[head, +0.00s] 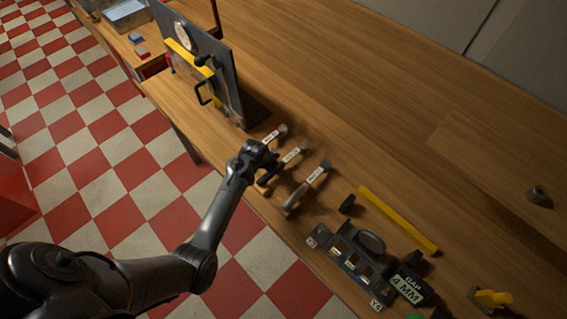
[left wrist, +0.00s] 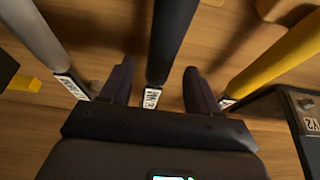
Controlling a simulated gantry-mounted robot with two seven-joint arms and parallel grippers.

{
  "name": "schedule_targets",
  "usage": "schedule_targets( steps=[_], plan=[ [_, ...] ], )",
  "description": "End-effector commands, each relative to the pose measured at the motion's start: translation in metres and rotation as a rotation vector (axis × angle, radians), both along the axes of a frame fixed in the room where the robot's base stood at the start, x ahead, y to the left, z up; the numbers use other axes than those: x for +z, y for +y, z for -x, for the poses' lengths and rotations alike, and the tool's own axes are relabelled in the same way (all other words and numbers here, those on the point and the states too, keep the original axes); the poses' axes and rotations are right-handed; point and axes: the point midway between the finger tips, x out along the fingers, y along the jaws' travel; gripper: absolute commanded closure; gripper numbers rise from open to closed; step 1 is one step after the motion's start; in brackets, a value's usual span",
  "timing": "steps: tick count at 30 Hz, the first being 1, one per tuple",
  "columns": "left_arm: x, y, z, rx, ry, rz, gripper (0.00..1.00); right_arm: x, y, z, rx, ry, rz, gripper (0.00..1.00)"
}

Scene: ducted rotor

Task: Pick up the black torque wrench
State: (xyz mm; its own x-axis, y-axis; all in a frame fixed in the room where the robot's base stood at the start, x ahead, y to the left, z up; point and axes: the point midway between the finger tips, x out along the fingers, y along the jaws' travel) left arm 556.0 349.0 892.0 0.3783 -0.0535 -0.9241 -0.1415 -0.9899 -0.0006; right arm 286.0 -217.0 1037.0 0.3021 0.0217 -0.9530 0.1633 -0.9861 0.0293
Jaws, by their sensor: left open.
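The black torque wrench (left wrist: 175,35) runs up the middle of the left wrist view, with a white label near its lower end. In the head view it is the middle of three wrenches on the bench, with its dark handle (head: 266,179) partly beside my gripper. My left gripper (left wrist: 157,78) is open, with one finger on each side of the black handle. I cannot tell how far the fingers reach down around it. In the head view this gripper (head: 264,158) hangs over the near ends of the wrenches. My right gripper is not in view.
A grey wrench (left wrist: 38,42) lies left of the black one and a yellow wrench (left wrist: 280,65) right of it, both close to my fingers. An upright panel (head: 222,65) stands beyond them. A black fixture (head: 352,254) and yellow bar (head: 398,218) lie right. The back of the bench is mostly clear.

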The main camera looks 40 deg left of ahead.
Motion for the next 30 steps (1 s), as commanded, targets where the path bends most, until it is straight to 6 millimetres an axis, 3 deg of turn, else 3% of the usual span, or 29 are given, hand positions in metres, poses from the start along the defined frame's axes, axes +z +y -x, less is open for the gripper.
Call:
schedule_targets(
  steps=[9, 19, 30],
  plan=[
    [-0.032, -0.004, -0.015, 0.0, 0.001, 0.001, 0.39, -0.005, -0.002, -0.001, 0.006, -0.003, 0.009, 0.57],
    [-0.035, -0.004, -0.016, 0.0, -0.001, 0.0, 0.4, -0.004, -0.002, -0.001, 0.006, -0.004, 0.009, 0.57],
    [-0.035, -0.004, -0.016, 0.0, 0.0, 0.0, 0.97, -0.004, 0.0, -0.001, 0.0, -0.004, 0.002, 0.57]
  ],
)
